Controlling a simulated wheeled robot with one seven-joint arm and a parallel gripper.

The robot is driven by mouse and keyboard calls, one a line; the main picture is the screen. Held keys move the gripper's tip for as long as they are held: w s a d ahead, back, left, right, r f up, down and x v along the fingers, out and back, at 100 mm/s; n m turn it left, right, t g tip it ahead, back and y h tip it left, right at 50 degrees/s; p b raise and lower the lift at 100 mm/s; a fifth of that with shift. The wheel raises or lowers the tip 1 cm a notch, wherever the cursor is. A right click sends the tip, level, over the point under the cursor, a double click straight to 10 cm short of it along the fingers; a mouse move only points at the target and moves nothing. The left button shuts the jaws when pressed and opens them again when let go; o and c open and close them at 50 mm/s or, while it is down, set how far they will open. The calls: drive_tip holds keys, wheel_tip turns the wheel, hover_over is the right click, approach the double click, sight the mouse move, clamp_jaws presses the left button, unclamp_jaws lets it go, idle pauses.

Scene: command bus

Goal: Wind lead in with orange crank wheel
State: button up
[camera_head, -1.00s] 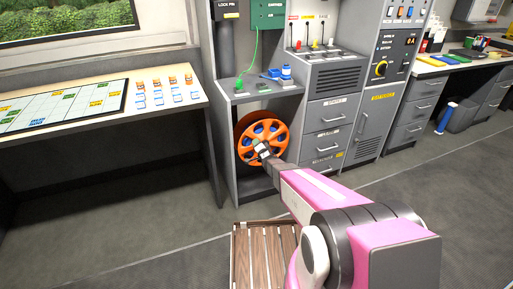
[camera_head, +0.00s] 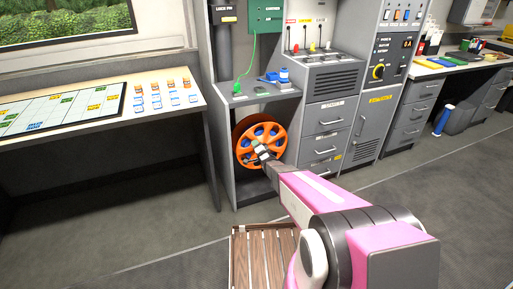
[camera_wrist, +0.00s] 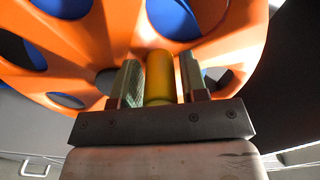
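The orange crank wheel (camera_head: 244,151) is upright in the open bay under the grey shelf. Its round holes show blue behind it. In the wrist view the wheel (camera_wrist: 105,32) fills the upper part, with a yellow crank handle (camera_wrist: 160,78) standing out from it. My gripper (camera_head: 259,149) is at the wheel's front, near its middle. The lead cannot be clearly made out on the wheel. A green cable (camera_head: 254,52) hangs from a green wall box to the shelf.
The bay's side walls and the shelf (camera_head: 262,93) enclose the wheel closely. Grey drawers (camera_head: 322,147) stand just right. A slatted wooden crate (camera_head: 262,262) is on the floor beside my arm. A desk (camera_head: 150,117) stands left; the floor before it is clear.

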drive_tip(key=v, duration=1)
drive_tip(key=shift+s+d, duration=0.15)
drive_tip(key=shift+s, duration=0.25)
drive_tip(key=w+a+n, duration=0.1)
drive_tip(key=w+n, duration=0.2)
drive_tip(key=w+a+n, duration=0.1)
drive_tip(key=w+n, duration=0.3)
drive_tip(key=w+a+n, duration=0.1)
drive_tip(key=w+n, duration=0.2)
drive_tip(key=n, duration=0.1)
drive_tip(key=shift+w+a, duration=0.2)
idle(0.5)
